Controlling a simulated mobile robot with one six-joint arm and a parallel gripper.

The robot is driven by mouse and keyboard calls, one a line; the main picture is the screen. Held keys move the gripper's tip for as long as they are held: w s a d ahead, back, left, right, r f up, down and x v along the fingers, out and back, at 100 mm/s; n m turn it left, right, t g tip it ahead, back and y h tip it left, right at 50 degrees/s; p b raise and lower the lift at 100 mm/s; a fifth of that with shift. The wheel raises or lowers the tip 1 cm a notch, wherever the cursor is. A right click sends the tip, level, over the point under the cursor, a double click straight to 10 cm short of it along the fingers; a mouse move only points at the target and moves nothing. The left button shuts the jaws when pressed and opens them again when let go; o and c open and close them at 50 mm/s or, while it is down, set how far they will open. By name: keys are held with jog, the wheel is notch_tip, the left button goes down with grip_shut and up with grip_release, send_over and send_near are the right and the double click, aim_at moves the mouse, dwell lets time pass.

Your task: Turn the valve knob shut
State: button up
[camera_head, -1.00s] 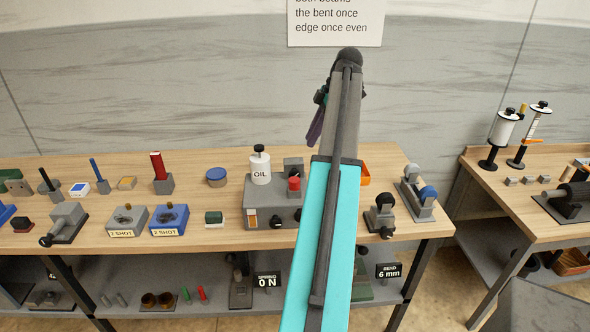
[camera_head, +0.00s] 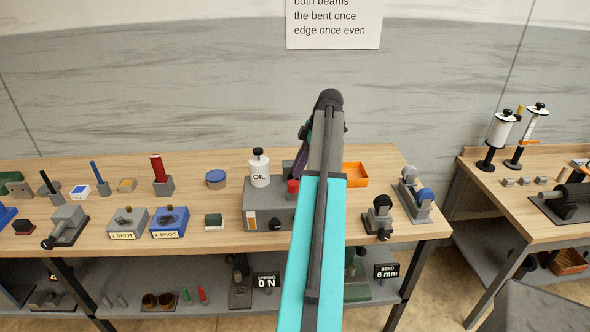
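A grey unit (camera_head: 259,220) stands on the bench with a white OIL bottle (camera_head: 260,172) on it. The unit has a red cap (camera_head: 292,187) on top and a small black knob (camera_head: 277,224) on its front. Other black knobs are on a grey block at the left (camera_head: 48,243) and on a small device at the right (camera_head: 383,234). I cannot tell which knob is the valve's. My gripper (camera_head: 298,168) hangs from the far end of my arm, behind the unit's top, apart from the front knobs. Its fingers are small and partly hidden, so its opening is unclear.
My arm hides part of the unit's right side. An orange tray (camera_head: 356,173) is behind it. A lower shelf (camera_head: 215,272) holds more items. A second bench (camera_head: 530,226) stands at right.

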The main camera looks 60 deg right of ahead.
jog(key=shift+x, duration=1.1)
grip_shut()
jog(key=shift+a, duration=0.1)
